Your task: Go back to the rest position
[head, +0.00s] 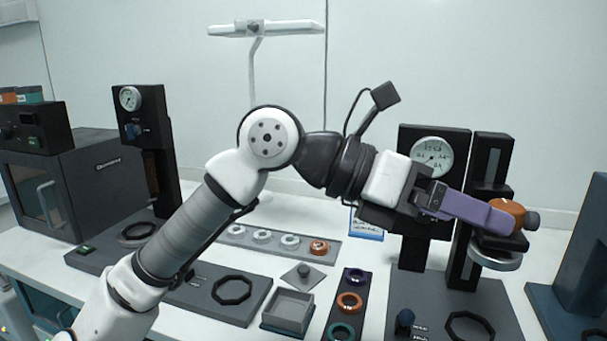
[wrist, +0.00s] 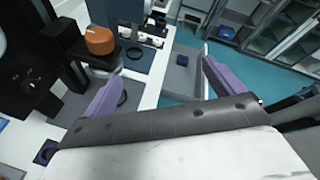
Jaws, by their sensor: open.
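My gripper (head: 497,217) is at the right in the head view, its purple fingers pointing right, close to the orange knob (head: 507,204) of the right gauge stand. In the wrist view the purple fingers of my gripper (wrist: 160,74) are spread wide apart with nothing between them. The orange knob (wrist: 99,40) shows there to the left of the left finger, outside the gap. Whether that finger touches the knob's mount, I cannot tell. My arm reaches across the table from the lower left.
The right gauge stand (head: 432,185) and its dark column (head: 489,160) are near my gripper. Below lie a strip of rings (head: 362,281), a square tray (head: 288,309) and a ring rack (head: 334,251). A dark oven (head: 90,185) stands left. In the wrist view, teal floor (wrist: 187,50) shows beyond the table.

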